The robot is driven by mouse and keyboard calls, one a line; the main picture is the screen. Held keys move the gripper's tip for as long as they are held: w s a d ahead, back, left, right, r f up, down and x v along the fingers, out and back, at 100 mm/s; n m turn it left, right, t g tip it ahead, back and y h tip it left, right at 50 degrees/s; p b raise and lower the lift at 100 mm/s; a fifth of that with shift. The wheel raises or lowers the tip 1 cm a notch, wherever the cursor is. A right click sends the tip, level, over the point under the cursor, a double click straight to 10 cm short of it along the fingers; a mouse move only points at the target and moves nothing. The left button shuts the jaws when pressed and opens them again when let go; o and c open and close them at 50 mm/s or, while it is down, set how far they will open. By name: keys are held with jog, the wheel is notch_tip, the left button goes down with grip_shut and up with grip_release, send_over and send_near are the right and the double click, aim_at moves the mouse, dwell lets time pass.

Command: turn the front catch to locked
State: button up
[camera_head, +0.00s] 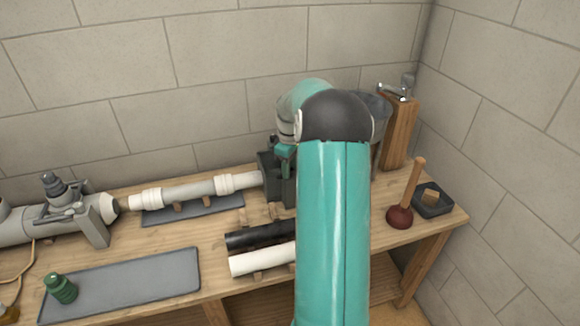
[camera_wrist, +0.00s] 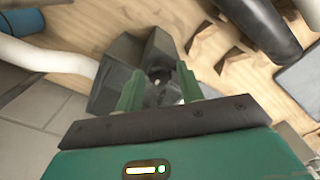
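A dark grey block-shaped fixture (camera_head: 268,171) stands on the bench at the right end of a white pipe. It also shows in the wrist view (camera_wrist: 112,84), in front of my gripper. My gripper (camera_wrist: 160,70) has its two green fingers apart, pointing at the fixture. A shiny grey part (camera_wrist: 163,92) shows between the fingers. I cannot tell if it is the front catch, or whether the fingers touch it. In the head view my teal arm hides most of the gripper and the fixture's right side. The catch's position cannot be made out.
The white pipe (camera_head: 195,192) lies left of the fixture. A black pipe (camera_head: 255,237) and a white pipe (camera_head: 258,259) lie in front. A plunger (camera_head: 401,216), a dark tray (camera_head: 434,208) and a wooden post (camera_head: 398,135) stand right. A grey mat (camera_head: 125,283) lies front left.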

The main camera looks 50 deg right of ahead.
jog(key=c, duration=0.6)
jog(key=shift+c, duration=0.2)
jog(key=shift+m, duration=0.4)
jog(key=m, duration=1.1)
jog(key=shift+w+m, duration=0.1)
jog(key=shift+m, duration=0.3)
jog(key=m, duration=0.5)
jog(key=shift+m, duration=0.3)
jog(key=o, duration=1)
